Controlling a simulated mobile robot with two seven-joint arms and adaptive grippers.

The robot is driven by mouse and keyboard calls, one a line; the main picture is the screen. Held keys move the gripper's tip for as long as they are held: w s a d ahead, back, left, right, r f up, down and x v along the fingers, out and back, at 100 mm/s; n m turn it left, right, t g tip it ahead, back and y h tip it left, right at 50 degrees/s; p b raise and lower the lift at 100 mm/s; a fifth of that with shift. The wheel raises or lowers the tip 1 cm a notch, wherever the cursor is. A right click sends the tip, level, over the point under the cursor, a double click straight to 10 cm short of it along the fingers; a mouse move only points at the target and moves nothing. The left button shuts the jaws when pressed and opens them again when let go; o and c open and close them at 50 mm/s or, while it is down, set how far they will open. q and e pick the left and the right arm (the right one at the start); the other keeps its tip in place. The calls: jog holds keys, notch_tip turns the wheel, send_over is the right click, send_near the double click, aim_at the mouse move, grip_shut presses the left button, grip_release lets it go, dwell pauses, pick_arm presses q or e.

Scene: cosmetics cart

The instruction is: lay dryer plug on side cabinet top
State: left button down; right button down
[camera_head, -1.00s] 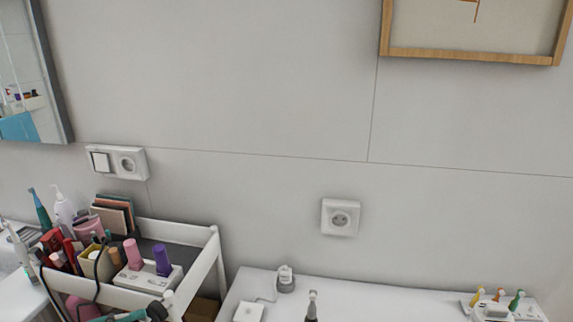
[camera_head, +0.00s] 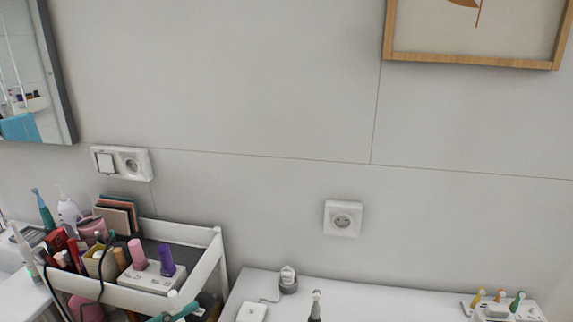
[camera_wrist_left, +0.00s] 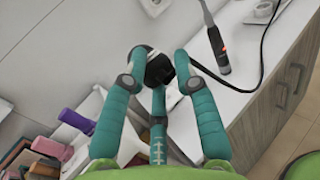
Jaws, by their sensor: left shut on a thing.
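The black dryer plug (camera_wrist_left: 158,71) is between the teal fingertips of my left gripper (camera_wrist_left: 160,64) in the left wrist view. The gripper is shut on it, and a black cord loops off to the right. The white side cabinet top (camera_wrist_left: 235,17) lies beyond and right of the plug. It is also in the head view (camera_head: 390,303) at the bottom. In the head view only a teal part of my left gripper (camera_head: 176,313) shows at the bottom edge, by the cart's right end. My right gripper is out of view.
A white cart (camera_head: 205,262) full of cosmetics stands left of the cabinet. On the cabinet top are a dark-handled toothbrush (camera_wrist_left: 217,50), a charger (camera_head: 288,280), a white box (camera_head: 251,312) and small brushes (camera_head: 499,297). A wall socket (camera_head: 343,218) is above.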

pick_arm(q)
notch_tip(320, 180, down, 8)
jog(key=s+a+n+t+y, duration=0.1)
jog(key=a+n+t+y, duration=0.1)
jog(key=n+t+y, duration=0.3)
jog(key=shift+s+a+n+t+y, duration=0.4)
jog(key=shift+n+y, duration=1.8)
jog(key=shift+y, duration=1.9)
jog(key=shift+d+r, duration=0.1)
